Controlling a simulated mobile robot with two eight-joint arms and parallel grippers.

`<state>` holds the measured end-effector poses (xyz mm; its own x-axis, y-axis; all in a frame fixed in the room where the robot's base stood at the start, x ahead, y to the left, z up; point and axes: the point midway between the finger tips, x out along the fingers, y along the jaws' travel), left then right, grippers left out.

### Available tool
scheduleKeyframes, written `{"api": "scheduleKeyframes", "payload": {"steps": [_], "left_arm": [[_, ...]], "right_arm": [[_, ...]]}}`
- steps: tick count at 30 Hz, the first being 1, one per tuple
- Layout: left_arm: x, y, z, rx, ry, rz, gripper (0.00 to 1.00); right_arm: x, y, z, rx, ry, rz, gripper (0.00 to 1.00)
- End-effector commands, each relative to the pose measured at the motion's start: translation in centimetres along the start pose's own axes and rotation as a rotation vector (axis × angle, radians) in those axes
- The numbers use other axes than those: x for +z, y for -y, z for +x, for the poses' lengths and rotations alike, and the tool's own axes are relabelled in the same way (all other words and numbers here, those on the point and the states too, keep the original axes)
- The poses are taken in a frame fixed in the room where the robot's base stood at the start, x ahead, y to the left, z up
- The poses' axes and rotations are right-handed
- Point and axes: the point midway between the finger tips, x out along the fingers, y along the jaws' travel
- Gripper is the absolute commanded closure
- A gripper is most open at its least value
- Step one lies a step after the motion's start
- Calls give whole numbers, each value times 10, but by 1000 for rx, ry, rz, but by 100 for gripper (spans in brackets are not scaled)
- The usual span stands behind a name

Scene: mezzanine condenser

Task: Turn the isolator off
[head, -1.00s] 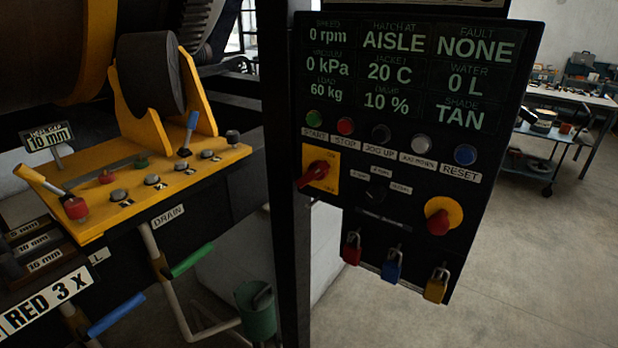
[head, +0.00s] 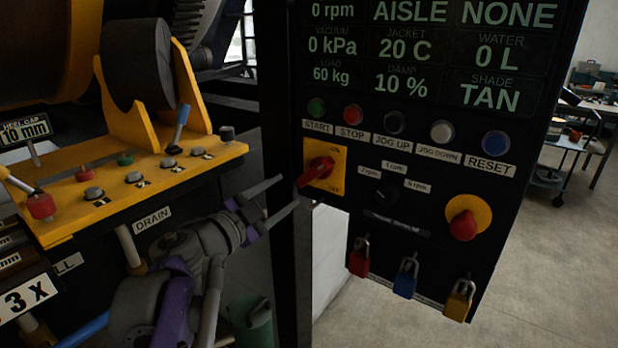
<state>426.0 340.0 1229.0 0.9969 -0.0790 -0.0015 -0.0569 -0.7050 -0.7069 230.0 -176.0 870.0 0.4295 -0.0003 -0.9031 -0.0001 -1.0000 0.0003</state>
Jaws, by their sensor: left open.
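The isolator (head: 319,169) is a red rotary handle on a yellow plate with ON at the top and OFF at the bottom. It sits at the left side of the black control panel (head: 440,215). Its red handle slants from upper right to lower left. My left gripper (head: 289,194) comes in from the lower left, its two grey fingers apart and pointing at the handle. The fingertips are just left of the handle in the picture, over the dark post; I cannot tell whether they touch it. My right gripper is not in view.
Start, stop, jog and reset buttons (head: 353,114) run above the isolator. A red emergency knob (head: 463,224) is to the right, and padlocks (head: 405,277) hang below. A black post (head: 286,90) stands left of the panel. A yellow bracket with levers (head: 150,190) is further left.

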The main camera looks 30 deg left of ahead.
Motion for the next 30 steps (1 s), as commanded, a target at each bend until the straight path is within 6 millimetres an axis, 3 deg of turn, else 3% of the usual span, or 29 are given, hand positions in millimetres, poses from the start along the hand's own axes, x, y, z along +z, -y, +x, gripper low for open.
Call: {"api": "scheduleKeyframes", "payload": {"steps": [16, 21, 30], "left_arm": [[-1, 0, 91, -1, -2, -1, 40], [-1, 0, 103, -1, -2, -1, 40], [-1, 0, 104, -2, 0, 0, 40]], "right_arm": [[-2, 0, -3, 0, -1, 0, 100], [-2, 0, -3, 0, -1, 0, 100], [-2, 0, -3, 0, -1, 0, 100]]}}
